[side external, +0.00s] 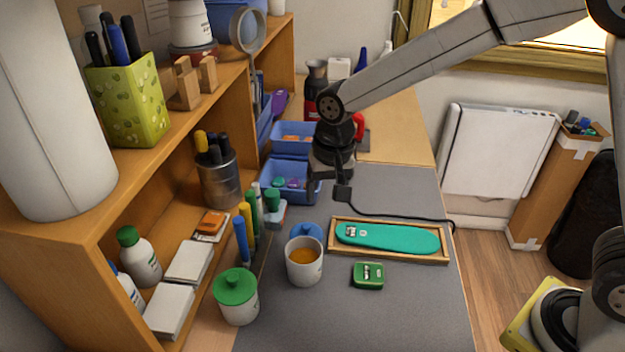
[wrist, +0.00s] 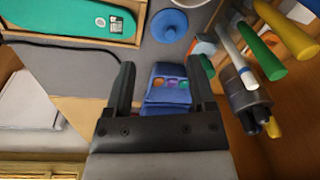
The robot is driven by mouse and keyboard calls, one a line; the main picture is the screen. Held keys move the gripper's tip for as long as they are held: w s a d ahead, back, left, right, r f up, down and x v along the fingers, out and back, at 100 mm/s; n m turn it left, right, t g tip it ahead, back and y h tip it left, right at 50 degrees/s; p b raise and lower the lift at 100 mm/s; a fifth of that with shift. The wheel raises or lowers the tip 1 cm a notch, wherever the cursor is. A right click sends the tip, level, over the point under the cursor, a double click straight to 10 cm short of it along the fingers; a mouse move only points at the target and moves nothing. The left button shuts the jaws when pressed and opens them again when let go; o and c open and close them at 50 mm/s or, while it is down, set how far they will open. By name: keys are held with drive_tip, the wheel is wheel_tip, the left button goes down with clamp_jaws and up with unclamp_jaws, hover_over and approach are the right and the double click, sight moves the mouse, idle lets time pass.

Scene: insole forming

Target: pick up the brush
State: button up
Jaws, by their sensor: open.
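I cannot make out a clear brush in either view. A short piece with a green top and pale base (side external: 274,207) stands beside the upright markers in the side view; I cannot tell whether it is a brush. My gripper (side external: 328,190) points down, open and empty, above the mat next to the front blue bin (side external: 290,195). In the wrist view my gripper (wrist: 163,85) has its fingers wide apart, with a blue bin (wrist: 168,108) holding small coloured pieces below and between them.
A teal insole (side external: 390,237) lies in a wooden frame (side external: 445,258). A cup of amber liquid (side external: 304,262), a blue knobbed lid (side external: 307,231), a green box (side external: 368,276) and a green-lidded jar (side external: 237,297) stand nearby. Several markers (side external: 245,230) stand beside the shelf. The front mat (side external: 410,310) is clear.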

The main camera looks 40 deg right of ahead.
sight(239, 229)
drive_tip(key=w+a+r+m, duration=0.1)
drive_tip(key=a, duration=0.4)
drive_tip(key=w+a+m, duration=0.1)
drive_tip(key=a, duration=0.4)
drive_tip(key=w+a+r+m+g, duration=0.1)
drive_tip(key=w+a+m, duration=0.1)
drive_tip(key=a, duration=0.3)
drive_tip(key=shift+a+r, duration=0.35)
drive_tip(key=shift+f, duration=1.3)
drive_tip(key=shift+f, duration=0.1)
drive_tip(key=shift+a+f, duration=0.1)
drive_tip(key=shift+f, duration=2.4)
clamp_jaws()
